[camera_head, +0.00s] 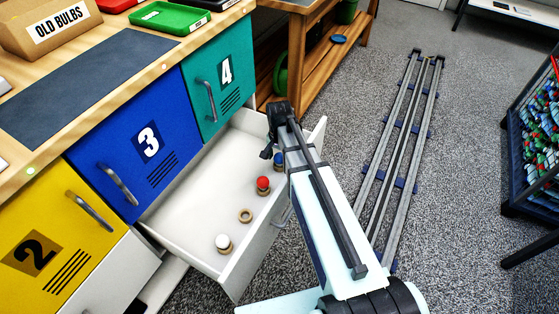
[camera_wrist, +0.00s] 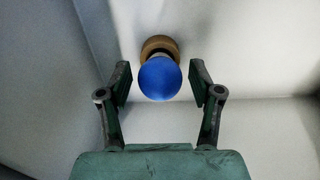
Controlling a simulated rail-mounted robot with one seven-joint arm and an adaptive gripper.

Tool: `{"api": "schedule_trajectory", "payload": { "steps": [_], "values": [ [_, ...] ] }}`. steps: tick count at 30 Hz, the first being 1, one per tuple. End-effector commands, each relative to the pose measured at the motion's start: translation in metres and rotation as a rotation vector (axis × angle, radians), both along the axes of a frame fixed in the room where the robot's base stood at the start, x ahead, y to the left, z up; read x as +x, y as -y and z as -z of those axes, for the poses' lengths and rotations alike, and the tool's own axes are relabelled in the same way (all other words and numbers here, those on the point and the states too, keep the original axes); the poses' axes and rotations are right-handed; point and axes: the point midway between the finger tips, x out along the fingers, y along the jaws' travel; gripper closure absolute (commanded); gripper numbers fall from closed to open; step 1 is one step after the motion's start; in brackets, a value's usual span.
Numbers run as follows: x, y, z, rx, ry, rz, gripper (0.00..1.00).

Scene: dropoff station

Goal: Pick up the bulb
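A blue bulb (camera_wrist: 159,78) stands on a tan ring base (camera_wrist: 160,45) inside the open white drawer (camera_head: 185,205). In the head view the blue bulb (camera_head: 279,157) is at the drawer's right end, partly hidden by my arm. In the wrist view my gripper (camera_wrist: 161,82) is open, one finger on each side of the bulb, with gaps on both sides. A red bulb (camera_head: 263,183) and a white bulb (camera_head: 223,241) also stand on bases in the drawer. An empty ring base (camera_head: 245,215) lies between them.
Cabinet fronts numbered 2 (camera_head: 35,255), 3 (camera_head: 130,150) and 4 (camera_head: 215,75) line the left. On the countertop are an OLD BULBS box (camera_head: 50,28) and a green tray (camera_head: 170,17). A floor rail (camera_head: 395,150) and a dark crate (camera_head: 535,140) are to the right.

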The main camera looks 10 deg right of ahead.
Motion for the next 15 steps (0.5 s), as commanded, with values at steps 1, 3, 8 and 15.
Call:
{"api": "schedule_trajectory", "payload": {
  "steps": [1, 3, 8, 15],
  "values": [
    [-0.0001, 0.0001, -0.0001, 0.0, 0.0, 0.0, 0.64],
    [-0.0001, 0.0001, -0.0001, 0.0, 0.0, 0.0, 0.78],
    [-0.0001, 0.0001, 0.0, 0.0, 0.0, 0.0, 0.78],
    [0.0, 0.0, -0.0011, 0.0, 0.0, 0.0, 0.78]
  ]
}}
